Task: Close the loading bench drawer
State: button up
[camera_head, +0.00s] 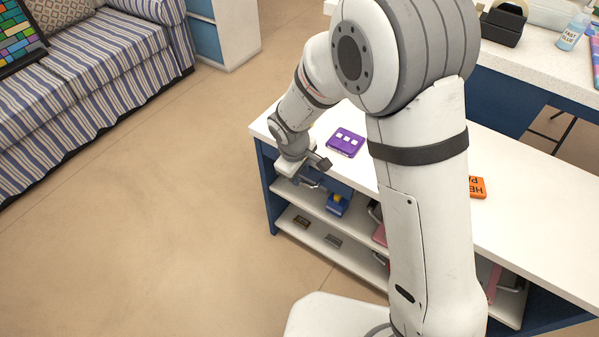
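The white-topped loading bench (530,215) has a blue frame and open shelves below. A small dark blue drawer (313,175) shows under the top near the bench's left end, with a metal handle at its front. My gripper (306,166) is at this end, right over and against the drawer's front area. The gripper hides much of the drawer, so I cannot tell how far it stands out or whether they touch. The fingers are small and partly hidden, and their opening does not show.
A purple block (345,142) and an orange block (478,187) lie on the bench top. A blue item (337,205) and small bars stand on the shelves. A striped sofa (90,75) is at left. The floor (165,220) before the bench is clear.

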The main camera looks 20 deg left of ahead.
notch_tip(320, 180, up, 7)
jog(key=s+p, duration=0.1)
jog(key=shift+a+f, duration=0.2)
jog(key=shift+a, duration=0.05)
dwell(0.3)
jog(key=d+r+m+p, duration=0.4)
jog(key=d+r+p, duration=0.1)
jog(key=d+r, duration=0.55)
jog(key=s+d+r+m+p, duration=0.4)
jog(key=s+d+r+m, duration=0.1)
jog(key=d+r, duration=0.4)
jog(key=s+d+r+m+p, duration=0.4)
jog(key=s+d+r+m, duration=0.1)
jog(key=s+d+r, duration=0.3)
jog(key=shift+s+d+r+t+y+p, duration=0.25)
jog(key=shift+d+r+y+p, duration=0.2)
jog(key=shift+d, duration=0.45)
